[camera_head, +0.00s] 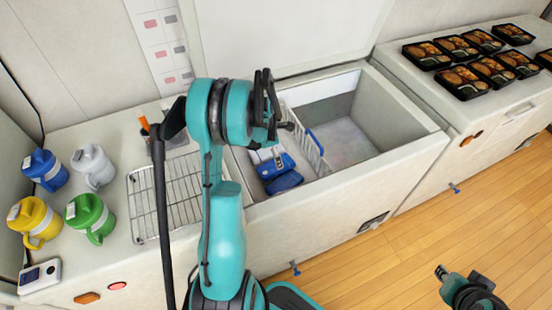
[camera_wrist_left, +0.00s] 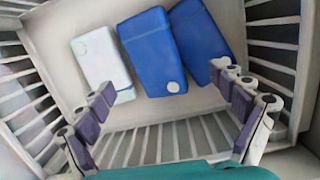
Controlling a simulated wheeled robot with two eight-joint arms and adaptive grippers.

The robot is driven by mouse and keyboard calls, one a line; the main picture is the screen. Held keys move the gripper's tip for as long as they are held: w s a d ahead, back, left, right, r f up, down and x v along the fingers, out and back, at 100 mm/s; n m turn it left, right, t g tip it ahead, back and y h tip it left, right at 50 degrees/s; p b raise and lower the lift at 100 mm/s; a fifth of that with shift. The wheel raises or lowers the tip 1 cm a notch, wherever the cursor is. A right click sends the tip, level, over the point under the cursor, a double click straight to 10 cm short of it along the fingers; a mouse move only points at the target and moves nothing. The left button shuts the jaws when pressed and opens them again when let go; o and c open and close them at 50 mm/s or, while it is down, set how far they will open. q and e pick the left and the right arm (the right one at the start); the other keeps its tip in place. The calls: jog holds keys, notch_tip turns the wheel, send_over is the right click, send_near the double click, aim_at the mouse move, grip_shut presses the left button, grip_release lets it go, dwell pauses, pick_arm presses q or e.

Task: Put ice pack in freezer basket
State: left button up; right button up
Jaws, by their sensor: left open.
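The freezer basket (camera_head: 308,150) is a white wire basket with a blue handle on the left side of the open chest freezer. Two blue ice packs lie in it, one (camera_head: 284,183) nearer the front. In the left wrist view a blue pack (camera_wrist_left: 150,50) lies in the middle, another (camera_wrist_left: 203,42) to its right, and a white pack (camera_wrist_left: 100,62) to its left. My left gripper (camera_wrist_left: 165,85) is open and empty above the packs, its fingers spread to either side. My right gripper (camera_head: 441,272) is at the lower right, away from the freezer; its jaws are unclear.
The freezer lid (camera_head: 285,35) stands open behind. The freezer's right part (camera_head: 345,140) looks empty. A wire rack (camera_head: 150,210) and several coloured jugs (camera_head: 40,218) are on the left counter. Several bento trays (camera_head: 462,82) sit on the right counter.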

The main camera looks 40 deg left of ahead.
pick_arm(q)
jog(key=s+d+r+m+t+y+p, duration=0.1)
jog(key=d+r+m, duration=0.3)
jog(key=r, duration=0.3)
jog(key=s+d+r+m, duration=0.1)
jog(key=d+r+m, duration=0.35)
jog(key=r, duration=0.25)
jog(key=s+d+r+m+t, duration=0.2)
jog(key=s+d+r+m, duration=0.1)
jog(key=s+d+m, duration=0.3)
jog(key=s+d+r+m+t, duration=0.2)
jog(key=s+d+r+m, duration=0.2)
jog(key=d+m, duration=0.7)
jog(key=s+m, duration=0.2)
jog(key=m, duration=0.2)
jog(key=shift+r, duration=0.15)
jog(key=shift+s+a+m, duration=0.1)
jog(key=shift+s+m, duration=0.05)
jog(key=shift+m, duration=0.1)
